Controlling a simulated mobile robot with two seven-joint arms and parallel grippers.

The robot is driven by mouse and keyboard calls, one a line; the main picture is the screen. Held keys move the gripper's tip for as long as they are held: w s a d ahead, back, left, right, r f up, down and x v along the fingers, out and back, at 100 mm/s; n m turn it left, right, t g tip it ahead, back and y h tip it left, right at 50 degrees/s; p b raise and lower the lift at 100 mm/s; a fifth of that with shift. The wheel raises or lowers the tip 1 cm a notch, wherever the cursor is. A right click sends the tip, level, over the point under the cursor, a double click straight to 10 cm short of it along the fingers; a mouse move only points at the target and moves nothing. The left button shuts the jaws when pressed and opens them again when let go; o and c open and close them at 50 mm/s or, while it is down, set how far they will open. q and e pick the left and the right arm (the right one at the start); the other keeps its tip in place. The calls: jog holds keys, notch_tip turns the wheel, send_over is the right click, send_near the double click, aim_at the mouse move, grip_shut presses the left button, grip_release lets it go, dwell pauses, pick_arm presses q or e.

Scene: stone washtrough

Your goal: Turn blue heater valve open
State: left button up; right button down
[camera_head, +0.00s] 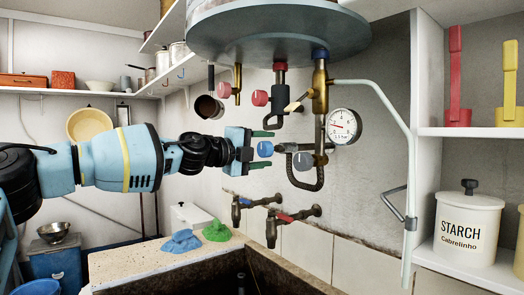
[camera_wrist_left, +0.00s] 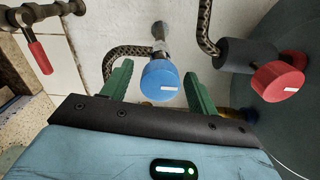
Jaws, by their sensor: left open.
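The blue heater valve knob (camera_head: 265,149) sits at the end of a pipe fitting below the round heater tank (camera_head: 280,30). In the left wrist view the round blue knob (camera_wrist_left: 160,82) has a white mark on its face. My left gripper (camera_wrist_left: 158,70) is open, with one green finger on each side of the knob. A gap shows between the knob and each finger, and neither seems to touch it. In the head view the left gripper (camera_head: 262,149) points right at the knob. My right gripper is not in view.
Wall taps (camera_head: 285,219) stand below, over the stone trough (camera_head: 130,264). Blue and green cloths (camera_head: 182,242) lie on its edge.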

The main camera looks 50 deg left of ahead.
aim_at(261, 149)
pick_arm(q)
jog(key=shift+s+a+r, duration=0.1)
jog(key=shift+s+a, duration=0.05)
jog(key=shift+s, duration=2)
jog(key=shift+s+a, duration=0.15)
jog(key=shift+s, duration=1.55)
